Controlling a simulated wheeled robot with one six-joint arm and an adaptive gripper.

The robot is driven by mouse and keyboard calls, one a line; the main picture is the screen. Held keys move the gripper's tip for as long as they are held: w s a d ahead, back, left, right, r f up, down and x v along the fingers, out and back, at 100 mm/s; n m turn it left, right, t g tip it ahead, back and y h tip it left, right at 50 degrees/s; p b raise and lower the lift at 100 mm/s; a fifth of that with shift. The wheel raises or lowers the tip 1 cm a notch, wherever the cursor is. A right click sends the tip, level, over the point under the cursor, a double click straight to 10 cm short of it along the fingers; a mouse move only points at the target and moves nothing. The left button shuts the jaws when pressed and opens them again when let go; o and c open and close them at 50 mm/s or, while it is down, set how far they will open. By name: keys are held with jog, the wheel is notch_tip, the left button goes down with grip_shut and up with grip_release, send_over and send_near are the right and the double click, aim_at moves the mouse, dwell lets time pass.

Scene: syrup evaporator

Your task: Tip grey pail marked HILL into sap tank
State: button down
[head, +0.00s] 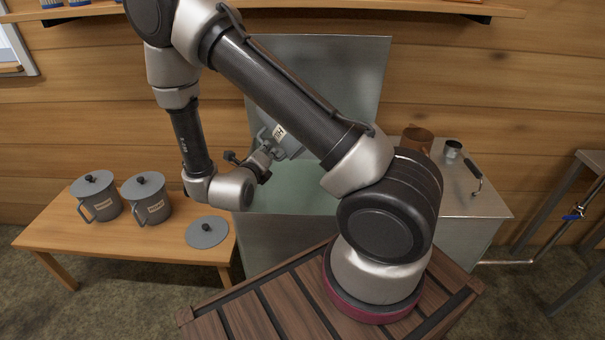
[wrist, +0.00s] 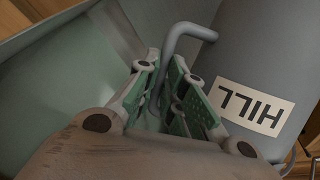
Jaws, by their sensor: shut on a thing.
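The grey pail marked HILL (head: 293,146) is held over the open sap tank (head: 285,228), tilted, and partly hidden behind my arm. Its label shows upside down on the pail's grey wall (wrist: 240,45) in the wrist view. My gripper (head: 266,158) is shut on the pail's handle (wrist: 178,38); the jaws (wrist: 172,98) sit beside the pail wall. The tank's raised lid (head: 340,65) stands behind, and its pale green inside shows below the pail. The pail's mouth and any flow of sap cannot be made out.
Two lidded grey pails (head: 96,198) (head: 148,200) and a loose grey lid (head: 207,232) are on the wooden bench (head: 125,238) at left. A brown jug (head: 417,139) and small metal cup (head: 453,151) stand on the tank's covered right part. A pipe with a blue valve (head: 573,216) is far right.

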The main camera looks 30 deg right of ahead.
notch_tip(320, 180, down, 9)
jog(key=s+n+g+h+p, duration=0.1)
jog(key=n+g+p, duration=0.1)
jog(key=n+g, duration=0.75)
notch_tip(320, 180, up, 17)
jog(key=w+n+g+h+p, duration=0.1)
jog(key=n+g+h, duration=0.1)
jog(key=n, duration=0.4)
jog(key=shift+w+n+h, duration=0.2)
jog(key=shift+n+h, duration=0.15)
jog(key=shift+h, duration=0.45)
jog(key=shift+g, duration=0.25)
